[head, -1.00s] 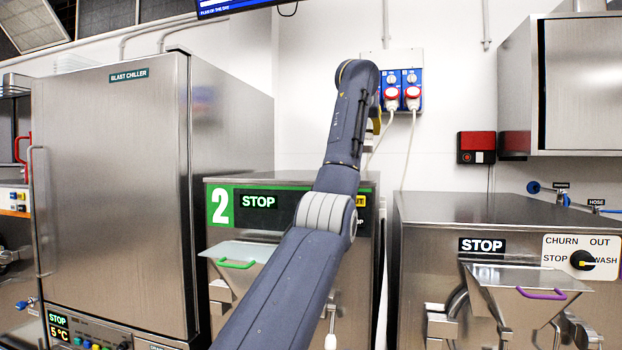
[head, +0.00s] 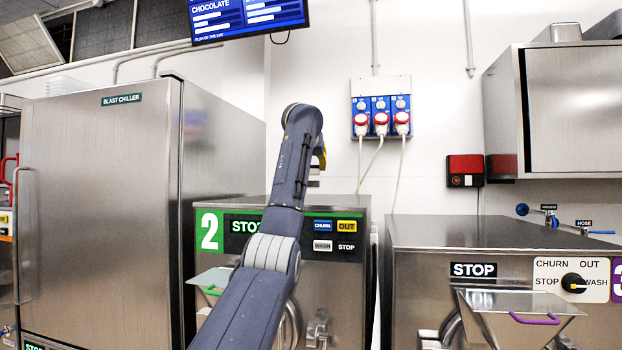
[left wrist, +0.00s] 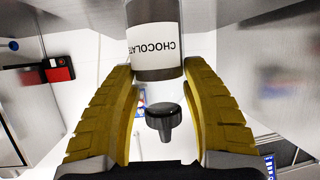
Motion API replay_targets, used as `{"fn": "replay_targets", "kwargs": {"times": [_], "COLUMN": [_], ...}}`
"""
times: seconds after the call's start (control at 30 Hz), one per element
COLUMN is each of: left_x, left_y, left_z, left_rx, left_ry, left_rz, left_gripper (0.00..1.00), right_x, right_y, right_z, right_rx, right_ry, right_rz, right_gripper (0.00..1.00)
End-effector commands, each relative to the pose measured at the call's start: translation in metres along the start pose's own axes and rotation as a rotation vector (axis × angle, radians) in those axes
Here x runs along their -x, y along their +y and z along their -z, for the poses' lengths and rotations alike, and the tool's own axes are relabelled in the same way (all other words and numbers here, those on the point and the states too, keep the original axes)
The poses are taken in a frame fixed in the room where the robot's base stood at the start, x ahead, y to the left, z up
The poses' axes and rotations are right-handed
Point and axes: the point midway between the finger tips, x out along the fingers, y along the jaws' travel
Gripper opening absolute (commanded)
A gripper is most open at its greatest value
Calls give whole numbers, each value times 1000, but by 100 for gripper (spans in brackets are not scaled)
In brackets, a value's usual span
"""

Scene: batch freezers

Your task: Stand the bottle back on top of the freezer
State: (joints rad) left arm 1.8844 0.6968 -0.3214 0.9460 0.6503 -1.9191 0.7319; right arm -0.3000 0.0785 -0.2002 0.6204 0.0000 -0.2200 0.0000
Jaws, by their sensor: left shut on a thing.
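A bottle (left wrist: 155,45) with a white CHOCOLATE label and a black cap is between the yellow fingers of my left gripper (left wrist: 160,72). The label reads upside down in the left wrist view, which is itself inverted, so the bottle is about upright, cap up. In the head view, my left gripper (head: 320,158) is above the back of the steel freezer marked 2 (head: 345,275), and the arm hides most of the bottle. A steel surface runs close to the bottle's base in the left wrist view; I cannot tell whether they touch. My right gripper is not in view.
A tall blast chiller (head: 100,200) stands left of freezer 2. Another freezer (head: 480,232) with a bare top stands right, across a narrow gap. Wall sockets (head: 380,110) with hanging cables are behind, and a screen (head: 250,18) hangs above.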

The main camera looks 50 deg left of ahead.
Motion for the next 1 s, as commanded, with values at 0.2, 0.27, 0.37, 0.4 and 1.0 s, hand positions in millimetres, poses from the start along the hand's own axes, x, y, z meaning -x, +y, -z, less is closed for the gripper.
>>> {"fn": "replay_targets", "kwargs": {"times": [0.2, 0.27, 0.37, 0.4, 1.0], "left_x": [-6, -9, -12, -13, -16], "left_y": [0, -1, 0, 0, 0], "left_z": [-15, -21, -30, -32, -40], "left_rx": [-3, -2, -2, -1, -2], "left_ry": [1, 1, 2, 2, 0], "left_rz": [1, 3, 0, 1, 0], "left_gripper": [7, 7, 7, 7, 51], "right_x": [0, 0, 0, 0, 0], "right_y": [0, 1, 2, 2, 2], "right_z": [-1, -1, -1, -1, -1], "right_rx": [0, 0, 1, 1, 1], "right_ry": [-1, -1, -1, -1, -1], "right_rz": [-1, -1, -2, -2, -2], "right_gripper": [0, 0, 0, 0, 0]}}
